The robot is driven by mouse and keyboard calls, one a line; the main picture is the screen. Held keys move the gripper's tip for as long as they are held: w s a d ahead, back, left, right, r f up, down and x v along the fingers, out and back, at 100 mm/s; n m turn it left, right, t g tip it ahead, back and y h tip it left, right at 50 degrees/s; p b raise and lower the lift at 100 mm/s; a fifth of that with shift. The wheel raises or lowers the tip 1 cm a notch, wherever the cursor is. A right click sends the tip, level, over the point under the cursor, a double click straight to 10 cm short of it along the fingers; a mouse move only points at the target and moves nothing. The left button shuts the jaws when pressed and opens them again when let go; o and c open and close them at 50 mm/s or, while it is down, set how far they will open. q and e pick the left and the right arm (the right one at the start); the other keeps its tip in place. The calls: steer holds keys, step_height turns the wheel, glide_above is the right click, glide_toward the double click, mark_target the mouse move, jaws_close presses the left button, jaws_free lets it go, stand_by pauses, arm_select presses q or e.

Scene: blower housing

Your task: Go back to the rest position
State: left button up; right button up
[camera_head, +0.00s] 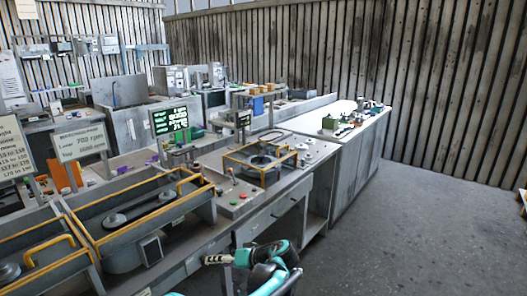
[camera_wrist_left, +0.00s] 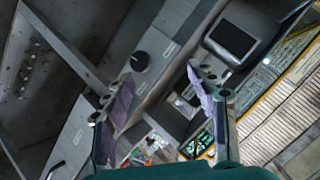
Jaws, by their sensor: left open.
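My left gripper (camera_head: 214,259) shows low in the head view, in front of the grey bench's front side, at the end of my teal and dark arm. In the left wrist view my left gripper (camera_wrist_left: 160,95) has its two purple-padded fingers spread wide apart, with nothing between them. Behind the fingers lie grey panels, a black knob (camera_wrist_left: 140,61) and a small dark screen (camera_wrist_left: 232,40). My right gripper is not in view.
Yellow-framed machines stand along the bench: one with a round part (camera_head: 262,161) and a long trough (camera_head: 140,215) at left. A white-topped table (camera_head: 310,122) with small parts stands further back. Open grey floor (camera_head: 420,220) lies to the right.

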arm_select(q)
steer(key=s+a+r+m+h, duration=0.1)
steer(key=s+a+r+h, duration=0.15)
steer(key=s, duration=0.45)
steer(key=s+a+r+m+h, duration=0.1)
steer(key=s+a+r+h, duration=0.15)
steer(key=s, duration=0.45)
steer(key=s+f+t+h, duration=0.1)
steer(key=s+f+h, duration=0.1)
steer(key=s, duration=0.6)
steer(key=s+d+f+m+t+h, duration=0.1)
steer(key=s+f+h, duration=0.1)
steer(key=s, duration=0.5)
steer(key=shift+s+d+h, duration=0.2)
steer(key=shift+s+h, duration=0.15)
steer(key=shift+h, duration=0.55)
